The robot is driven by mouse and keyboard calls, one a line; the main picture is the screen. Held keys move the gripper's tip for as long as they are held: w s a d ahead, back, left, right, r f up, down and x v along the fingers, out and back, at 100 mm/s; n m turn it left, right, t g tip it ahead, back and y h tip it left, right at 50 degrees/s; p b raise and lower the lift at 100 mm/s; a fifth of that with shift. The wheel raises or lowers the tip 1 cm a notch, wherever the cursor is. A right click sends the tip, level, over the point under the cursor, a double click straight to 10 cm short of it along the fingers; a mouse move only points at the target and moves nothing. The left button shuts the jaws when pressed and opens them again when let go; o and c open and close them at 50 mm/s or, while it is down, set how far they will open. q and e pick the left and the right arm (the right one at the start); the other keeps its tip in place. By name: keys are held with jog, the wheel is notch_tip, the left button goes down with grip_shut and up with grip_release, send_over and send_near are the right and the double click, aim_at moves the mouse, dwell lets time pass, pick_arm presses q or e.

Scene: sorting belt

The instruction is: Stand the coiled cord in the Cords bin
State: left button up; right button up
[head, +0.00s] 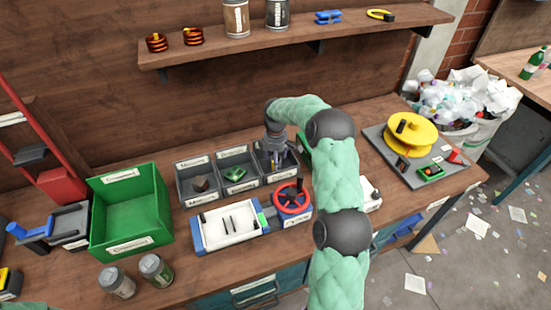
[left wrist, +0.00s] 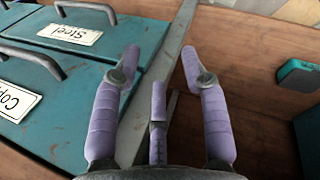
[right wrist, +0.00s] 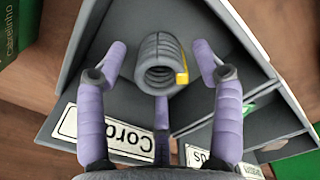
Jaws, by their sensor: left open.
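The coiled cord (right wrist: 160,62) is a grey coil with a yellow tag, in the right wrist view. It is inside the grey Cords bin (right wrist: 62,92), its open end facing the camera; whether its base rests on the bin floor I cannot tell. My right gripper (right wrist: 160,52) is open around the coil, with gaps between the fingertips and its sides. In the head view the right gripper (head: 277,150) reaches down into the rightmost grey bin (head: 292,172), and the cord is mostly hidden. My left gripper (left wrist: 160,62) is open and empty in the left wrist view, over teal drawers.
Two more grey bins (head: 183,189) stand to the left, with a large green bin (head: 105,215) beyond. A white tray (head: 199,238) and a red wheel (head: 304,192) are in front. A shelf (head: 350,36) runs above. A yellow spool (head: 425,135) lies right.

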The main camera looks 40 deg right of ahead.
notch_tip(320, 180, up, 12)
jog(key=p, duration=0.4)
jog(key=shift+r, duration=0.2)
dwell(0.6)
